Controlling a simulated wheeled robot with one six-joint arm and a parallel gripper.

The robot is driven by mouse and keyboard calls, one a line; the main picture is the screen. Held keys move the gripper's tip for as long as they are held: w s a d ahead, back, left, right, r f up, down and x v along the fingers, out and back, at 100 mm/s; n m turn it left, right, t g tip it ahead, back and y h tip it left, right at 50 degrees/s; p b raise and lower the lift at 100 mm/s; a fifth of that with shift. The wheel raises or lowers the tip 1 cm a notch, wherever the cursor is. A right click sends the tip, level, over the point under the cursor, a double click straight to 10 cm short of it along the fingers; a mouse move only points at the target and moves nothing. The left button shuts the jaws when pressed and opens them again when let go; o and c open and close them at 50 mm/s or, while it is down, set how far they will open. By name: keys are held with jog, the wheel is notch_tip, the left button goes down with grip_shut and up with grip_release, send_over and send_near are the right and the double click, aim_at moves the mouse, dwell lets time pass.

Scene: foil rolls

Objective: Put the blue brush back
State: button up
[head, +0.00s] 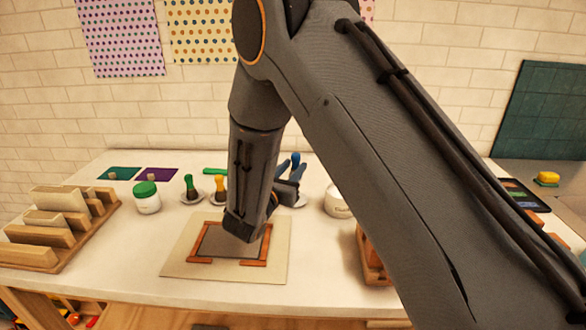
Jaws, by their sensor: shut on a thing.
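The blue brush (295,159) is upright in the head view, its rounded blue handle showing just right of my forearm. My gripper (287,184) is shut on it, partly hidden behind my forearm. A white saucer (302,201) shows under and beside the gripper; whether the brush touches it is hidden. To the left, a green brush (190,184) and a yellow brush (219,186) each stand on a white saucer.
A beige board (180,266) with an orange-brown frame lies in front. A green-lidded jar (147,199) and a wooden rack (62,228) stand left. A white jar (336,203) and a wooden holder (370,262) are right, partly hidden by my arm.

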jog(key=shift+f+b, duration=1.9)
jog(key=shift+f, duration=1.65)
jog(key=shift+f+b, duration=0.5)
jog(key=shift+f, duration=0.1)
jog(key=o, duration=1.6)
jog(key=shift+r+p, duration=2.4)
jog(key=shift+r, duration=2.1)
